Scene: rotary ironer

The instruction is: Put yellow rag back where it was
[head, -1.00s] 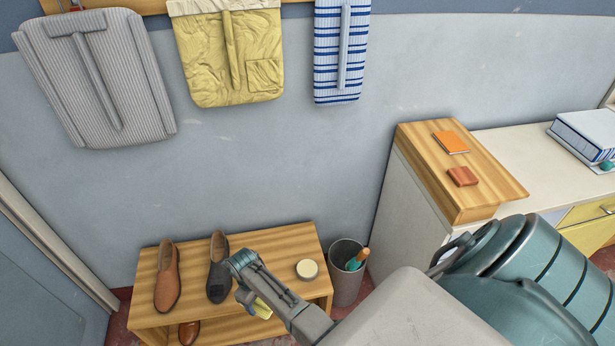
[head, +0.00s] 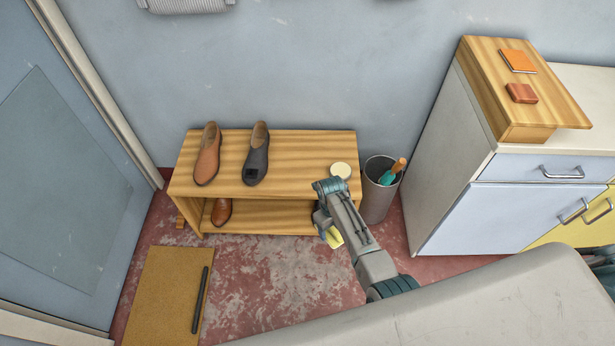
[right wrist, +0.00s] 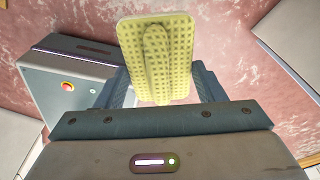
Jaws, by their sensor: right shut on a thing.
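The yellow rag (right wrist: 155,58) is a waffle-textured piece with a raised ridge, held between the fingers of my right gripper (right wrist: 162,88). In the head view only a small part of the rag (head: 334,239) shows below my right gripper (head: 328,212). The gripper is shut on it, in front of the right part of the wooden shoe bench (head: 300,147). The arm hides part of the bench's right end. I cannot tell how far the rag is from the bench. My left gripper is out of view.
A brown shoe (head: 207,155), a dark shoe (head: 256,155) and a round pale tin (head: 341,170) are on the bench top. Another brown shoe (head: 221,211) is on the lower shelf. A grey bin (head: 376,201) stands right of the bench. A mat (head: 165,290) lies at front left.

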